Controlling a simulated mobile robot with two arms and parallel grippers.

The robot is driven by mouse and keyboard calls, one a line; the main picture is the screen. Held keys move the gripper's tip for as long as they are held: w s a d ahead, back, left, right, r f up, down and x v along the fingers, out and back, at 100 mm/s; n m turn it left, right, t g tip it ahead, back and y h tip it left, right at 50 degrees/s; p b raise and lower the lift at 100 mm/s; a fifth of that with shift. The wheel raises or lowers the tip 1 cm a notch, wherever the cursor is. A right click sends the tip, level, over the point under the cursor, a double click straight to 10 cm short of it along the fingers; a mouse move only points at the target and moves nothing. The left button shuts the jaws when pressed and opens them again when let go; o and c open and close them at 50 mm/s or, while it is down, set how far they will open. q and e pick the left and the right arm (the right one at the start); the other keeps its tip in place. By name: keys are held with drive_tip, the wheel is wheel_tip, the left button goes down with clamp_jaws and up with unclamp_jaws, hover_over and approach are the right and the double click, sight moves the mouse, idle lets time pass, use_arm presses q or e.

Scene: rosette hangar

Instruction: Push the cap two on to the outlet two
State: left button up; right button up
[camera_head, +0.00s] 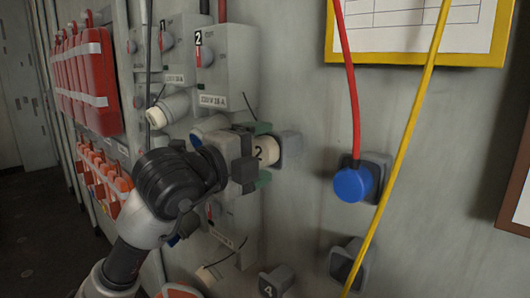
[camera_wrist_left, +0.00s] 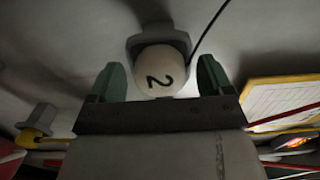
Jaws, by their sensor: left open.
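The cream cap two (camera_head: 266,151), marked with a black "2", sits at the front of the grey outlet two (camera_head: 290,146) on the wall. In the left wrist view the cap (camera_wrist_left: 160,72) covers the middle of the outlet (camera_wrist_left: 132,46), whose grey rim shows around it. I cannot tell how deep it is seated. My left gripper (camera_head: 262,155) is at the cap, its green fingers open on either side. In the wrist view the left gripper (camera_wrist_left: 163,80) shows gaps between both fingers and the cap. My right gripper is not in view.
A blue plug (camera_head: 353,184) with a red cable is in a socket to the right. A yellow cable (camera_head: 408,140) hangs past it. An empty-looking socket (camera_head: 347,262) is below. Switch boxes (camera_head: 226,62) stand above my gripper. A thin dark cord runs near the cap.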

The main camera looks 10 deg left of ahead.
sight(259, 154)
use_arm(q)
drive_tip(key=shift+b, duration=0.35)
idle(0.4)
drive_tip(key=c, duration=1.2)
drive_tip(key=shift+b+v, duration=0.5)
drive_tip(key=shift+v, duration=1.1)
drive_tip(key=shift+b+v, duration=0.3)
drive_tip(key=shift+v, duration=1.1)
drive_tip(key=shift+a+f, duration=0.1)
drive_tip(key=shift+a, duration=0.05)
